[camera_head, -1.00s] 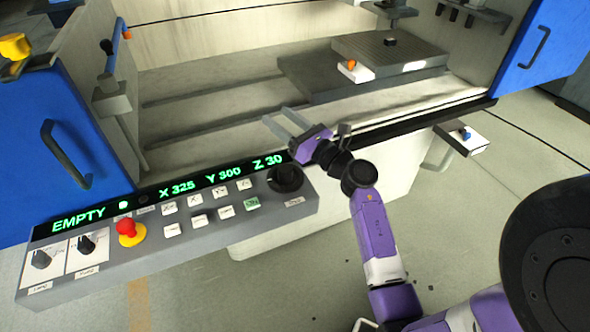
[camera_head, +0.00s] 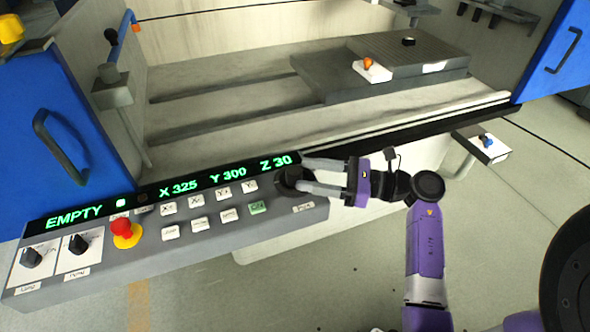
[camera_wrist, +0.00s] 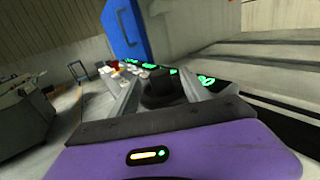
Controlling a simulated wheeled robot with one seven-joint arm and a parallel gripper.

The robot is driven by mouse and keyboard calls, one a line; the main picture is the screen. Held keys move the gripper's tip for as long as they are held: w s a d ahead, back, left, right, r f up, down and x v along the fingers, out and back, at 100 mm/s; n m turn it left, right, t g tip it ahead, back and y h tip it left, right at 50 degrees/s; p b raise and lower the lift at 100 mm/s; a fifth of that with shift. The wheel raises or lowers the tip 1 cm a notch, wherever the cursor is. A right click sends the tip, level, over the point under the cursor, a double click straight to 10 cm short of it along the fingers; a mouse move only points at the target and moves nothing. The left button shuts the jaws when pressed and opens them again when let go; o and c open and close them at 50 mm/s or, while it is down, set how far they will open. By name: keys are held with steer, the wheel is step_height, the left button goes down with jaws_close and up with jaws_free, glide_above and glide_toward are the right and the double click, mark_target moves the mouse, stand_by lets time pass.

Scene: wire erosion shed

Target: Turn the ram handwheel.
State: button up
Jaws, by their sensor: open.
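The ram handwheel is most likely the round black wheel (camera_head: 291,181) at the right end of the grey control panel (camera_head: 190,262); its label is too small to read. My gripper (camera_head: 307,175) is open, and its two grey fingers point left at the wheel. In the head view one fingertip lies on the far side of the wheel and the other on its near side. In the wrist view the dark wheel (camera_wrist: 158,88) shows between the spread fingers (camera_wrist: 160,95). I cannot tell whether either finger touches it.
The panel also bears a red stop button (camera_head: 126,229), white push keys (camera_head: 199,223), two black knobs (camera_head: 78,243) and a green display (camera_head: 170,189). Behind it is the machine's tank with a dark table block (camera_head: 400,70). A blue door (camera_head: 55,150) stands at left.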

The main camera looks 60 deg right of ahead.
mark_target(294, 170)
steer(key=shift+x, duration=2.05)
jaws_close()
